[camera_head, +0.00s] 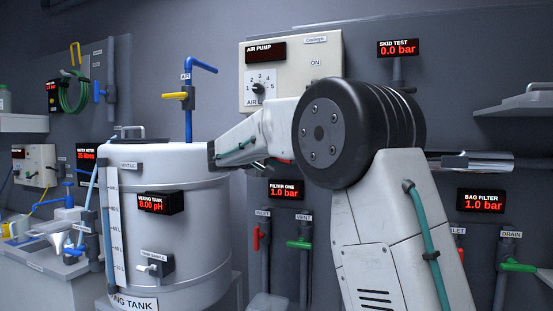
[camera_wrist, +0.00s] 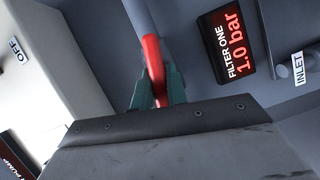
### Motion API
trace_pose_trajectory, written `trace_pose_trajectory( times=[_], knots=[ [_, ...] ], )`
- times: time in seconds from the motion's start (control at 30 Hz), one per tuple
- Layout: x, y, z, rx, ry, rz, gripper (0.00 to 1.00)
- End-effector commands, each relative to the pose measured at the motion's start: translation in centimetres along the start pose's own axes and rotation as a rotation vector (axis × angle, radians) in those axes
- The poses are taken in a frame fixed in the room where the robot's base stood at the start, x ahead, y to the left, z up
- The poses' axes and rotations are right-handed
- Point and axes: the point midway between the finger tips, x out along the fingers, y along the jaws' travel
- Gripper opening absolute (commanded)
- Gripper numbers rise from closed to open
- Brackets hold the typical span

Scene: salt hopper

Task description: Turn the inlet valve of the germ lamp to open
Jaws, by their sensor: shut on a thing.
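A red valve handle (camera_wrist: 152,55) sits on a grey pipe (camera_wrist: 140,18) in the wrist view, beside the FILTER ONE display. The handle appears roughly in line with the pipe. My gripper (camera_wrist: 156,92) is shut on this handle, with teal fingers on either side. The lower end of the handle is hidden by the gripper body. In the head view my arm covers most of this spot; only a bit of red shows above the FILTER ONE display (camera_head: 285,189). No germ lamp label is readable, so I cannot tell which unit this handle belongs to.
Below the display are a red INLET handle (camera_head: 257,237) and a green VENT handle (camera_head: 299,244). The air pump box (camera_head: 291,72) is above left. The white mixing tank (camera_head: 185,225) stands left. A green DRAIN handle (camera_head: 518,266) is at far right.

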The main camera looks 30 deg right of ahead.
Motion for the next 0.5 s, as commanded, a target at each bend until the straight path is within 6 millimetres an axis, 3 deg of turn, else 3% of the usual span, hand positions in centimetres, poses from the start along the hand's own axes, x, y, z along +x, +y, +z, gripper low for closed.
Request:
trace_pose_trajectory(
  times=[0.5],
  knots=[
    [-0.03,-0.25,-0.03,-0.169,0.002,0.069,0.00]
  ],
)
